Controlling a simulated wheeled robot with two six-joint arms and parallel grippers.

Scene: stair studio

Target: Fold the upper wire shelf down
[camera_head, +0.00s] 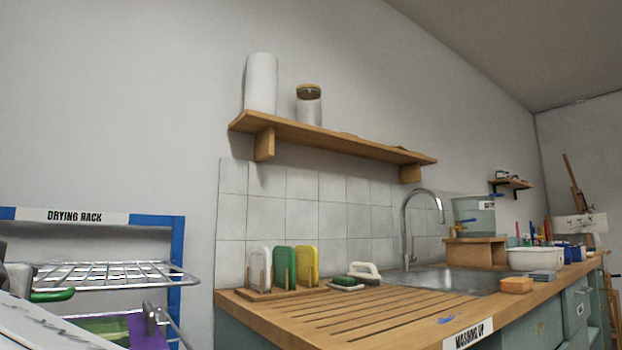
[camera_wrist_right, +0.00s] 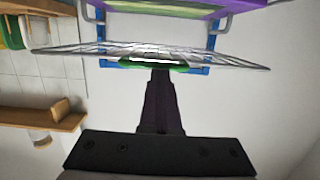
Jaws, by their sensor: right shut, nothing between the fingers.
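The upper wire shelf (camera_head: 110,276) juts out level from the blue drying rack (camera_head: 177,262) at the lower left of the head view. It also crosses the top of the right wrist view (camera_wrist_right: 225,55), which looks upside down. A green grip (camera_head: 52,294) shows at the shelf's edge and also in the wrist view (camera_wrist_right: 184,67). My right gripper (camera_wrist_right: 161,74) is shut and empty. Its tips overlap the green grip in the picture; I cannot tell whether they touch. My left gripper is not in view.
Purple and green prints (camera_head: 125,328) lie below the wire shelf. A wooden counter (camera_head: 340,325) with sponges, a sink and a tap stands to the right. A wooden wall shelf (camera_head: 335,137) holds a paper roll and a jar.

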